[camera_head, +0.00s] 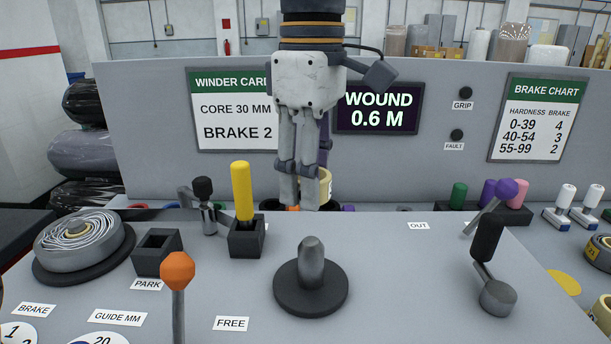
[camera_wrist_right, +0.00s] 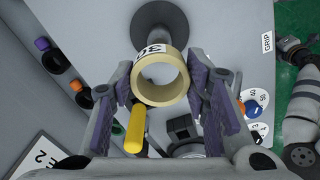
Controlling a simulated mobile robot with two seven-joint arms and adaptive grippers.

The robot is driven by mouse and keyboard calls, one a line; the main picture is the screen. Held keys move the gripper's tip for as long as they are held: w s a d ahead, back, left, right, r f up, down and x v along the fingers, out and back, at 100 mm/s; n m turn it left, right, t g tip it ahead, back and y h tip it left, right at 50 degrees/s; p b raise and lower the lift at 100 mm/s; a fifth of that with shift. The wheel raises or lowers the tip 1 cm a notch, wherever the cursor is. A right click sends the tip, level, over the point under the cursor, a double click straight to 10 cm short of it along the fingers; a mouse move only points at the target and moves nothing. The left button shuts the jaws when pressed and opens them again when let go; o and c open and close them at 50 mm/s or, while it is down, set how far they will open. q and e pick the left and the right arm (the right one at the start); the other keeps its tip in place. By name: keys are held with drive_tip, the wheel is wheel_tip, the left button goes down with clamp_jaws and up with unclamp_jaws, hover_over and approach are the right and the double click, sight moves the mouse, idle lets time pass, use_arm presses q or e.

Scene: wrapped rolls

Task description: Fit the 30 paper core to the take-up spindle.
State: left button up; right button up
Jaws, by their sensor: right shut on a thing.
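The paper core (camera_head: 325,187) is a cream ring. In the wrist view the core (camera_wrist_right: 174,92) shows "30" on its side and an open bore. My right gripper (camera_head: 308,200) points down and is shut on the core, with a finger on either side of it in the wrist view (camera_wrist_right: 165,85). The take-up spindle (camera_head: 311,268) is a dark grey post on a round base, bare and upright. Its base also shows in the wrist view (camera_wrist_right: 168,15), partly hidden by the core. In the head view the core is behind the spindle and apart from it. My left gripper is out of view.
A yellow rod (camera_head: 242,190) stands in a dark block beside the gripper. An orange-knobbed lever (camera_head: 178,275) and a black-handled crank (camera_head: 487,240) flank the spindle. A wound roll (camera_head: 82,243) lies at left. A panel reads "Core 30 mm, Brake 2" (camera_head: 236,110).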

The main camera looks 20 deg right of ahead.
drive_tip(key=shift+d, duration=0.25)
hover_over(312, 263)
drive_tip(key=w, duration=0.2)
drive_tip(key=shift+s+d+f, duration=0.1)
drive_tip(key=shift+d+f, duration=0.05)
drive_tip(key=shift+f, duration=1.3)
drive_tip(key=shift+s+d+f, duration=0.1)
drive_tip(key=shift+f, duration=1.35)
drive_tip(key=shift+f, duration=4.3)
drive_tip(key=o, duration=1.2)
drive_tip(key=shift+r, duration=0.15)
wheel_tip(312, 263, up, 12)
drive_tip(key=shift+f, duration=0.1)
